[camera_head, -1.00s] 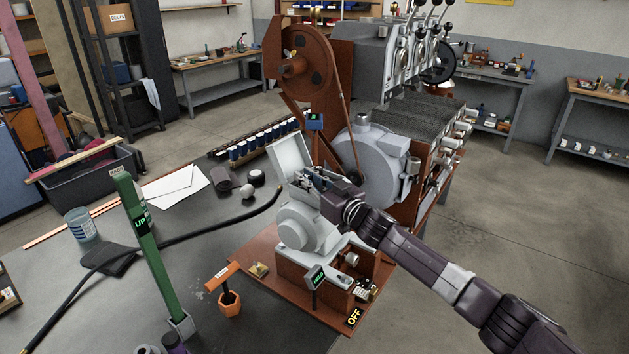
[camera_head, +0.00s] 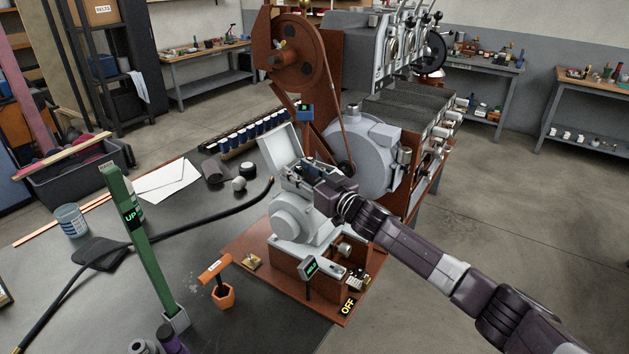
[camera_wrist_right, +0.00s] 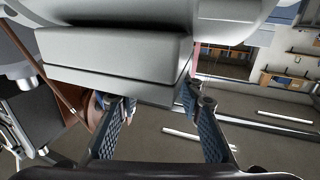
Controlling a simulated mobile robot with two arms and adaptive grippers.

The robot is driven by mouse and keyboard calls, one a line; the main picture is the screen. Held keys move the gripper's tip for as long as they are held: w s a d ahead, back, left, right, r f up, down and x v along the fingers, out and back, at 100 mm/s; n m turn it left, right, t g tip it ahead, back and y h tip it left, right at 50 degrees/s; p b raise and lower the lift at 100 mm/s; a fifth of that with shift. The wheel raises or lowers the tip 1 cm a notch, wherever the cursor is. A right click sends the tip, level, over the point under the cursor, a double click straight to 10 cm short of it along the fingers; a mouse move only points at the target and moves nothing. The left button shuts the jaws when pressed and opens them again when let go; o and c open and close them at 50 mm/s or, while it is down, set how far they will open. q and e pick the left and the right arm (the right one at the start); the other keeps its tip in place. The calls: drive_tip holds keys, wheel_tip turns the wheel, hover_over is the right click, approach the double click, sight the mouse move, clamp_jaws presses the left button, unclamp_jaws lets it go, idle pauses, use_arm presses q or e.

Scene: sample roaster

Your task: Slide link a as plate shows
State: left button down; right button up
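A light grey machine (camera_head: 290,215) with a raised lid (camera_head: 279,151) stands on a brown board on the table. My right gripper (camera_head: 305,172) is at its top, beside the lid, with the fingertips partly hidden. In the right wrist view the two fingers (camera_wrist_right: 158,98) are spread apart, just below a grey block (camera_wrist_right: 115,60); I cannot tell whether they touch it. A green post (camera_head: 146,250) carries a small plate (camera_head: 130,216) reading "UP". I cannot tell which part is link a. My left gripper is not in view.
A brown roaster frame with a large wheel (camera_head: 297,54) and a grey drum (camera_head: 364,155) stand close behind my right gripper. An orange hammer-like tool (camera_head: 216,268), a yellow OFF sign (camera_head: 348,306) and a black hose (camera_head: 215,224) are nearby. Floor at right is clear.

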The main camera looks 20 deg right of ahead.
drive_tip(key=v, duration=1)
drive_tip(key=shift+s, duration=0.35)
